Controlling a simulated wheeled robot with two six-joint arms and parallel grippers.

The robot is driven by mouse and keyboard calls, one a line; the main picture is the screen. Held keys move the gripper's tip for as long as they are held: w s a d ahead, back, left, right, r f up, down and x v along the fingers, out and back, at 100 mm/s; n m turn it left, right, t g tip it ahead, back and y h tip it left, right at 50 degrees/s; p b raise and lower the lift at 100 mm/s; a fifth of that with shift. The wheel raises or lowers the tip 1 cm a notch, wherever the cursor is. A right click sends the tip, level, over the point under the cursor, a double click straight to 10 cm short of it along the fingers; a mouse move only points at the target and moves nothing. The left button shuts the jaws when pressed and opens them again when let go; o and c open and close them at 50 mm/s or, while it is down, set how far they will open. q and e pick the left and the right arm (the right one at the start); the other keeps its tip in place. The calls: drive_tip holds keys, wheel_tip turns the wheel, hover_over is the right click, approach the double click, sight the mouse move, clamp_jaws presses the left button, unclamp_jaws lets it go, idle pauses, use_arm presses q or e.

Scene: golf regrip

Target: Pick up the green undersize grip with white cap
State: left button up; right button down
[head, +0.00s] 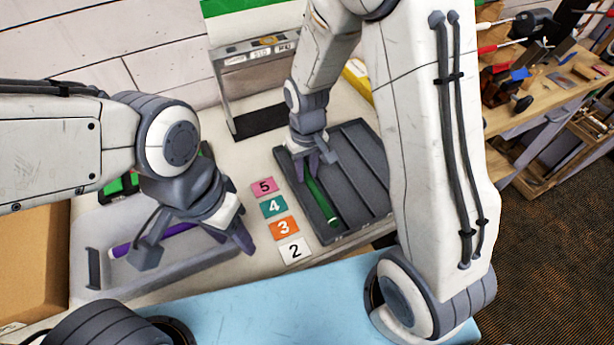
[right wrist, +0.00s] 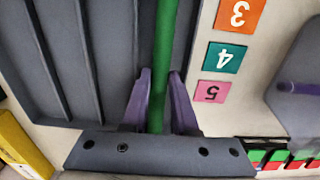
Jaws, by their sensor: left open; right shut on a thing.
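The green grip (head: 321,201) lies lengthwise in the left channel of the dark grey ribbed tray (head: 372,163). Its near end shows a pale ring or cap edge; its far end is hidden under my right gripper. My right gripper (head: 311,172) is over the tray, shut on the green grip. In the right wrist view the green grip (right wrist: 165,55) runs between its two purple fingers (right wrist: 160,100). I cannot tell whether the grip is clear of the tray floor. My left gripper (head: 200,250) is open and empty above the grey bin at the left.
Number cards, pink 5 (head: 265,187), teal 4 (head: 274,207), orange 3 (head: 284,228) and white 2 (head: 294,250), lie left of the tray. A grey bin (head: 93,268) holds a purple grip (head: 130,247). A grey frame (head: 222,90) stands behind. A blue mat (head: 270,300) lies in front.

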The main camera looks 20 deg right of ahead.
drive_tip(key=s+d+r, duration=0.8)
drive_tip(key=shift+s+b, duration=0.3)
drive_tip(key=shift+b, duration=0.15)
drive_tip(key=shift+r, duration=0.2)
wheel_tip(320, 180, up, 5)
drive_tip(key=p, duration=0.5)
drive_tip(key=shift+f, duration=0.1)
